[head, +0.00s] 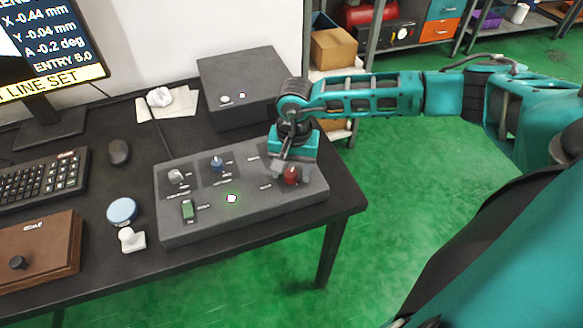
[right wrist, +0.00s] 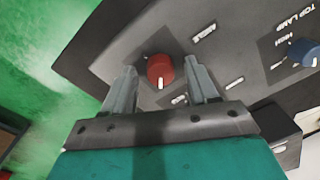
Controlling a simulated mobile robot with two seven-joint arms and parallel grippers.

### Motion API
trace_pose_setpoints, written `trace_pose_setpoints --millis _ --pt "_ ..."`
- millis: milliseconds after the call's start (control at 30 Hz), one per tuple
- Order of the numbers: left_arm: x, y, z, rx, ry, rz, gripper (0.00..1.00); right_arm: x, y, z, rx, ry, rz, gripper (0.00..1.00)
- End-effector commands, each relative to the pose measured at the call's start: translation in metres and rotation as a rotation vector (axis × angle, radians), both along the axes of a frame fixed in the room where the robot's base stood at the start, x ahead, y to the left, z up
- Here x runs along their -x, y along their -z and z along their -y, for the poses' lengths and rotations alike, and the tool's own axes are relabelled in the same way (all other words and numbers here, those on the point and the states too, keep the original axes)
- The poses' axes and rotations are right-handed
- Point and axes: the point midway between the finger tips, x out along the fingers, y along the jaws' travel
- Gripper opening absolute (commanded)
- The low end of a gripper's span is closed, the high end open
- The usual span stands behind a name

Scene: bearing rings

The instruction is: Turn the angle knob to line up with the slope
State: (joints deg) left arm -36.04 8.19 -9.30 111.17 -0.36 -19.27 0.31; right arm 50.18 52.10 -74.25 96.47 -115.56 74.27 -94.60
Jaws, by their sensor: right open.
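My right gripper (head: 290,169) is open above the panel, one finger on each side of the red knob. In the right wrist view gaps show between the knob and both fingers. A monitor (head: 50,45) at the left shows X -0.44 mm, Y -0.04 mm, A -0.2 deg and "LINE SET". My left gripper is not in view.
The panel also bears a blue knob (head: 217,165), a pale knob (head: 177,177), a green switch (head: 188,210) and a lit white button (head: 232,198). A dark box (head: 245,85) stands behind. A keyboard (head: 40,182), mouse (head: 119,152) and brown box (head: 40,255) lie left.

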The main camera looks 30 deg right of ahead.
Motion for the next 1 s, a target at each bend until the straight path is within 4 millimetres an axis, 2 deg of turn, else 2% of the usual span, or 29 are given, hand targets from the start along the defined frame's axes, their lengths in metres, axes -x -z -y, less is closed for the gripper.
trace_pose_setpoints --millis 233,800,1000 --pt "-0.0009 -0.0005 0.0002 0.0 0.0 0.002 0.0 0.0001 0.0008 -0.0002 0.0 0.0 0.0 0.58" --pt "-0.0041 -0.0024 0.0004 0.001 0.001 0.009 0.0 -0.0001 0.0003 -0.0002 0.0 0.0 0.0 0.04" --pt "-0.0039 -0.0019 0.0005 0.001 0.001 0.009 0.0 -0.0001 0.0003 -0.0001 0.0 0.01 0.0 0.02"
